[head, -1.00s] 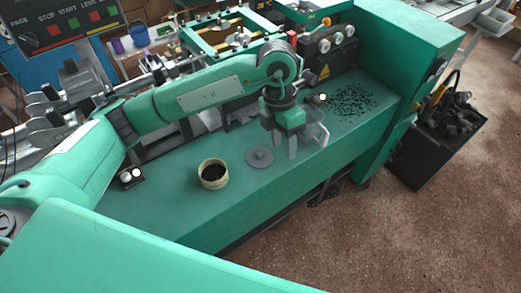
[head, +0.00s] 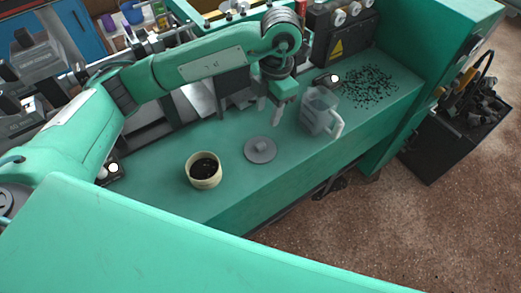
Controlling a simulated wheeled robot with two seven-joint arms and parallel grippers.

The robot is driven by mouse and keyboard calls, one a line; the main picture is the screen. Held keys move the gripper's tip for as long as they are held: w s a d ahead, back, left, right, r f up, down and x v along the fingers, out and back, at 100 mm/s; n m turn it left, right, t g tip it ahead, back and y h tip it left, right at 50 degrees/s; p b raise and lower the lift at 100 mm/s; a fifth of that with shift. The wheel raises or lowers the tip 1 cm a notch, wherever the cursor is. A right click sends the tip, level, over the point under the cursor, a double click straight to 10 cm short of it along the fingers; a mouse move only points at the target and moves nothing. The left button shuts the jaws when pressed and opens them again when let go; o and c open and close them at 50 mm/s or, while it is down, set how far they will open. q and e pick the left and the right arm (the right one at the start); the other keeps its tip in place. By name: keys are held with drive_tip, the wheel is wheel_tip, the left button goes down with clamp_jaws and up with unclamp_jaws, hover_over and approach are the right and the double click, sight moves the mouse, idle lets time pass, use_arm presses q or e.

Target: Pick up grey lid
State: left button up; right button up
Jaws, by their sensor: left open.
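The grey lid (head: 260,151), a flat round disc with a raised knob in its middle, lies on the green bench top. My left gripper (head: 277,117) points down above and just behind the lid, a little to its right, apart from it. It is open and holds nothing; one finger shows clearly. My right gripper is not in the picture.
A cream round container (head: 191,176) with dark contents stands left of the lid. A clear jug (head: 318,112) with a handle stands right of my gripper. Black bits (head: 370,86) lie scattered farther right on the bench (head: 225,135). A black bin (head: 428,160) stands on the floor.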

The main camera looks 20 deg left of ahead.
use_arm(q)
drive_tip(key=p, duration=0.1)
hover_over(261, 144)
drive_tip(key=f, duration=0.5)
drive_tip(key=d+f, duration=0.1)
drive_tip(key=f, duration=0.2)
drive_tip(key=shift+f, duration=0.15)
drive_tip(key=f, duration=0.2)
drive_tip(key=a+f+p, duration=0.1)
drive_tip(key=f, duration=0.1)
drive_tip(key=shift+f, duration=0.65)
drive_tip(key=shift+c, duration=1.3)
clamp_jaws()
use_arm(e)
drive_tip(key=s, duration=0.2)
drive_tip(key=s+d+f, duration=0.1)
